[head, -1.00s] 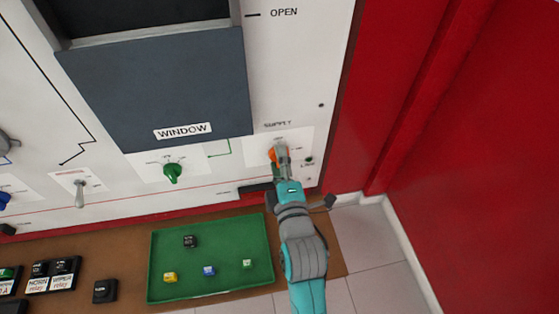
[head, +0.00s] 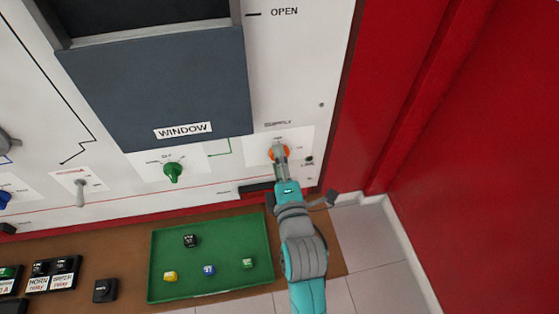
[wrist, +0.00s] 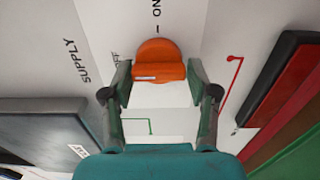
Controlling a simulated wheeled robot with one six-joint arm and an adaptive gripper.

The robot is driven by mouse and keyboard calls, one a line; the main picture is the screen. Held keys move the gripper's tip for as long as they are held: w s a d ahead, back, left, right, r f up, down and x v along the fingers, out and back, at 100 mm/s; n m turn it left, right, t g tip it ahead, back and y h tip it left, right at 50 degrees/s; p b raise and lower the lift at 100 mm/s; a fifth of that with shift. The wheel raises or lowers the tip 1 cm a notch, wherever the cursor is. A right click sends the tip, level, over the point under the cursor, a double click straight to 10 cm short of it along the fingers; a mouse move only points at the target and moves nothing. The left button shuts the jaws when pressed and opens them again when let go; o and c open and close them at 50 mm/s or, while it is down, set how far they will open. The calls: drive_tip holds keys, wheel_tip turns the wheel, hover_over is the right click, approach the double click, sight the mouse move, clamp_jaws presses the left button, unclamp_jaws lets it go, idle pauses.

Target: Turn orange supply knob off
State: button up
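The orange supply knob (head: 279,153) sits on the white panel, low at the right, under the SUPPLY label. In the wrist view the knob (wrist: 160,60) shows a rounded orange body, with an ON mark above it and a partly hidden OFF mark to its left. My gripper (head: 280,150) is in front of the knob and covers part of it in the head view. In the wrist view its fingers (wrist: 160,82) are apart, one on each side of the knob, with a narrow gap showing on both sides. Which way the knob points is hard to tell.
A green knob (head: 173,172) and a toggle switch (head: 80,195) lie left on the panel. The dark WINDOW plate (head: 160,90) is above. A green tray (head: 225,285) with several small blocks lies below. A red wall (head: 470,150) stands at the right.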

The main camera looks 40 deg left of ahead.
drive_tip(key=shift+o, duration=0.8)
drive_tip(key=shift+s+d, duration=0.1)
drive_tip(key=shift+d, duration=0.05)
drive_tip(key=v, duration=1.1)
drive_tip(key=shift+s+d, duration=0.2)
drive_tip(key=shift+d, duration=0.1)
